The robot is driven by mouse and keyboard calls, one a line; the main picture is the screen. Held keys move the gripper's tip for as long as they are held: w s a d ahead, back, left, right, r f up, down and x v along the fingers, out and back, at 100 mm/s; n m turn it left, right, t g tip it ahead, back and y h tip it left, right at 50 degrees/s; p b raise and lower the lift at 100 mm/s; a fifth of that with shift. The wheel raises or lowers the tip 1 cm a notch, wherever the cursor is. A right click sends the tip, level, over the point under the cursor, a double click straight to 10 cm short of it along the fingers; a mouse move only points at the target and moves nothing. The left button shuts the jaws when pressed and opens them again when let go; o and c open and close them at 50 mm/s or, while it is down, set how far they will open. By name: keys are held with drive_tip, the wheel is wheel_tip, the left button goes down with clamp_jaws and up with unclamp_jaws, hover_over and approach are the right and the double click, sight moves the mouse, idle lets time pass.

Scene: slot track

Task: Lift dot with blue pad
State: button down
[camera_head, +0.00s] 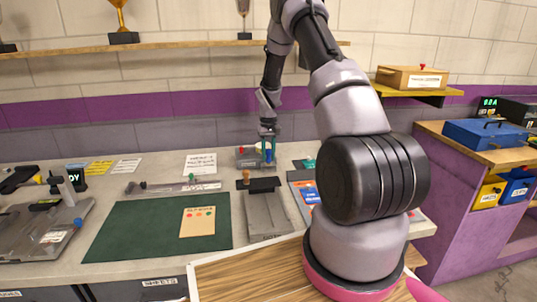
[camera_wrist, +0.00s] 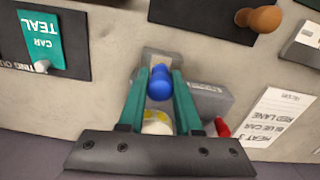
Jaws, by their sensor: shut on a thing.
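My gripper (camera_wrist: 159,76) points down at the back of the bench, and its teal fingers are closed around a blue rounded piece (camera_wrist: 160,88). In the head view, my gripper (camera_head: 268,152) is beside a grey box (camera_head: 246,157) with a red knob. That box also shows in the wrist view (camera_wrist: 208,101), just right of the fingers. A pale round part with yellow (camera_wrist: 157,124) lies between the fingers, nearer the palm. A grey slotted plate (camera_wrist: 162,56) lies beyond the blue piece. Whether the blue piece touches a surface is hard to tell.
A grey track block (camera_head: 267,212) with a black top and an orange-brown knob (camera_wrist: 262,18) stands nearby. A dark green mat (camera_head: 130,232) carries a tan card with coloured dots (camera_head: 197,224). A teal car card (camera_wrist: 41,40) and a lane notice (camera_wrist: 275,118) lie around the gripper.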

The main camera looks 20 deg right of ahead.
sight(268, 149)
drive_tip(key=shift+f, duration=0.45)
idle(1.1)
drive_tip(key=shift+r, duration=3.55)
